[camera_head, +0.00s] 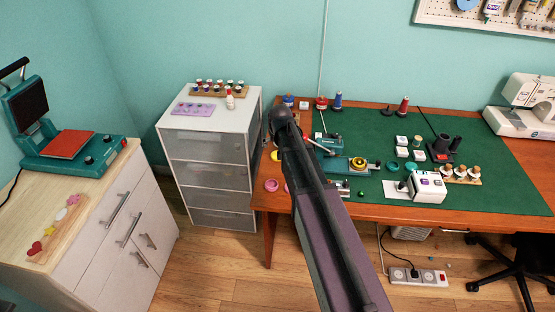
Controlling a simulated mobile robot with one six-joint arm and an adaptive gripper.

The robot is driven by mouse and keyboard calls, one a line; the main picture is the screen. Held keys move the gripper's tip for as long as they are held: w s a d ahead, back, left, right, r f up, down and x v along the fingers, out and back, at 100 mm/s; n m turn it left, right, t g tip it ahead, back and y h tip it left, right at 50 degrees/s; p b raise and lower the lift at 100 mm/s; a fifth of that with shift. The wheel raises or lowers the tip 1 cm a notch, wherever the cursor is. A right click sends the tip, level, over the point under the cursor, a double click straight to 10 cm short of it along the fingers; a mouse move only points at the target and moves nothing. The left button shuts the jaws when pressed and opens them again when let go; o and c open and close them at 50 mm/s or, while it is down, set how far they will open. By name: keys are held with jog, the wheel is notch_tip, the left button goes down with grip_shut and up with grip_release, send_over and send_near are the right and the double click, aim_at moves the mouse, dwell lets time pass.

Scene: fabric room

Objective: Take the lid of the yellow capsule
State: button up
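A small round yellow item (276,156), which looks like the yellow capsule, sits at the left end of the green-topped desk (470,200). My arm's dark link passes just to the right of it and may cover part of it. It is too small to tell its lid from its body. A second yellow round part (359,163) sits on a teal device right of my arm. My arm rises from the bottom centre to a dark joint over the desk's left back. My gripper does not show.
Pink round items (271,185) lie near the desk's left front edge. A teal device (329,142), spools and a white box (428,187) crowd the desk's middle. A drawer cabinet (208,150) stands left of the desk. The desk's right part is mostly clear before the sewing machine (528,105).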

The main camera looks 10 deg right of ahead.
aim_at(277, 162)
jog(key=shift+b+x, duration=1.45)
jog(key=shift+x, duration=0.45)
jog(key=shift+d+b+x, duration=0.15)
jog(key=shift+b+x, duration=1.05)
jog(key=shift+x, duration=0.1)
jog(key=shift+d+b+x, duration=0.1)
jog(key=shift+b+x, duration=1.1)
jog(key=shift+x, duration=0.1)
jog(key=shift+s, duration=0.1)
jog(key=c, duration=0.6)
